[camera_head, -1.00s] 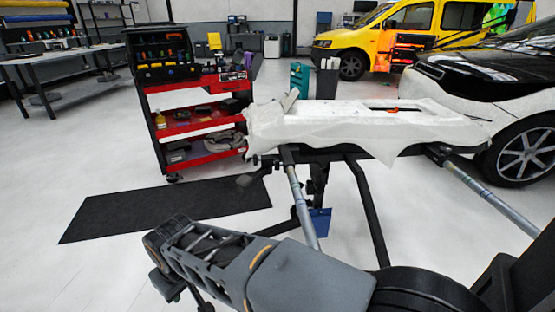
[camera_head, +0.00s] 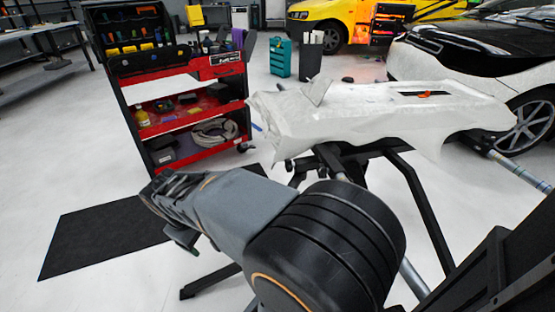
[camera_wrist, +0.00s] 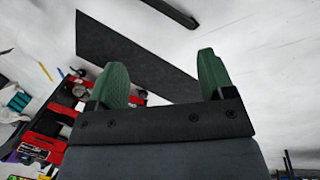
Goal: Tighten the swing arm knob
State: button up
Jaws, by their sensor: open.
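The work stand (camera_head: 425,210) has a black frame and carries a white-wrapped panel (camera_head: 385,110), right of centre in the head view. A small dark fitting (camera_head: 283,166) shows under the panel's left end. I cannot tell whether it is the swing arm knob. My gripper (camera_wrist: 162,60) shows two green fingers spread apart in the wrist view, with nothing between them but floor and mat. In the head view my arm reaches left, in front of the stand, and covers part of its legs. The gripper is apart from the stand.
A red and black tool cart (camera_head: 190,132) stands left of the panel and also shows in the wrist view (camera_wrist: 45,135). A black mat (camera_head: 95,238) lies on the floor. A white car (camera_head: 465,70) is behind at right. The floor at left is open.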

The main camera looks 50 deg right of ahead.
jog(key=w+d+n+g+h+p, duration=0.1)
jog(key=w+d+n+g+h, duration=0.25)
jog(key=d, duration=0.45)
jog(key=w+d+n+g+h, duration=0.2)
jog(key=d+g+h, duration=0.15)
jog(key=d, duration=0.45)
jog(key=n+g+h+p, duration=0.1)
jog(key=n+g+h, duration=0.3)
send_near(286, 165)
jog(key=shift+h, duration=0.4)
jog(key=b+x, duration=0.1)
jog(key=x, duration=0.4)
jog(key=b+x, duration=0.2)
jog(key=x, duration=0.3)
jog(key=shift+s+d+f, duration=0.1)
jog(key=shift+s+f, duration=0.1)
jog(key=shift+s, duration=0.05)
jog(key=shift+m, duration=0.25)
jog(key=c, duration=0.9)
